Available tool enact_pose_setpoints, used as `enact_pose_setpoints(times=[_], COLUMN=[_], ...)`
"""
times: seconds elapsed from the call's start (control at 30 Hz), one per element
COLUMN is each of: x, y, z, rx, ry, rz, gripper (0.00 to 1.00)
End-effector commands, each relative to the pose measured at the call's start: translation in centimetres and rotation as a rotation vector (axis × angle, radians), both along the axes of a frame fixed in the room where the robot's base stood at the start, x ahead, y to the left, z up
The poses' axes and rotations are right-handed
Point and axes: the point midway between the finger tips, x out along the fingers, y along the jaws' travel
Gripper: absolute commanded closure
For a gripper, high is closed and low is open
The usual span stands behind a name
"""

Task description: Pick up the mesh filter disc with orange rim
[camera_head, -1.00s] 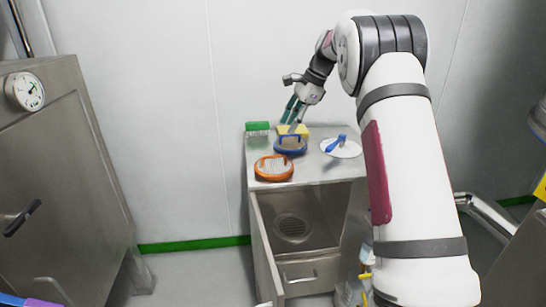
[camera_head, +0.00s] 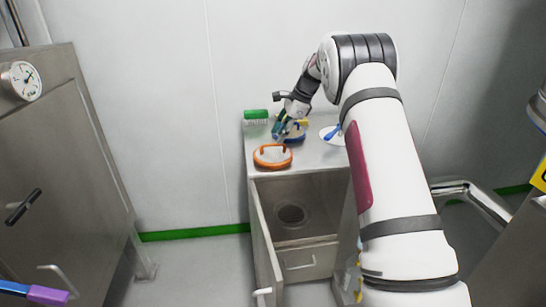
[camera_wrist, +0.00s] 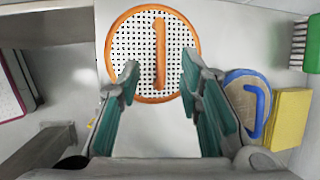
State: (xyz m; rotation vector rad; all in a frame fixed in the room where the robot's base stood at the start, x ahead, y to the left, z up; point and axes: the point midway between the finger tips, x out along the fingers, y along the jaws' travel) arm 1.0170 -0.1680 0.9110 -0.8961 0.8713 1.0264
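The mesh filter disc with orange rim (camera_head: 272,156) lies on the steel cabinet top near its front left edge. In the wrist view the disc (camera_wrist: 122,50) shows a white perforated face and an orange handle bar across it. My gripper (camera_head: 282,137) is just behind and slightly right of the disc in the head view. In the wrist view my gripper (camera_wrist: 157,75) is open, its green-padded fingers apart, with the tips overlapping the near part of the disc and its handle between them. I cannot tell the height of the fingertips above the disc.
A blue-handled disc (camera_wrist: 245,100) and a yellow sponge (camera_wrist: 290,118) lie close beside the right finger. A white dish with a blue tool (camera_head: 333,133) is to the right. The cabinet (camera_head: 300,205) below is open.

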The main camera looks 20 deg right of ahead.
Motion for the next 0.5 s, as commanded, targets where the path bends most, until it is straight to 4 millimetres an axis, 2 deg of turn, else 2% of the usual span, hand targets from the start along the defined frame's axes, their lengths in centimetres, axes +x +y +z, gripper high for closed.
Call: enact_pose_setpoints(times=[0.2, 0.3, 0.5], x=[0.8, 1.1, 1.2], y=[0.5, 0.8, 0.9], z=[-3.2, -4.1, -4.3], rx=[0.002, 0.001, 0.001], ry=[0.004, 0.001, 0.000], rz=[0.001, 0.000, 0.000], gripper=[0.67, 0.67, 0.67])
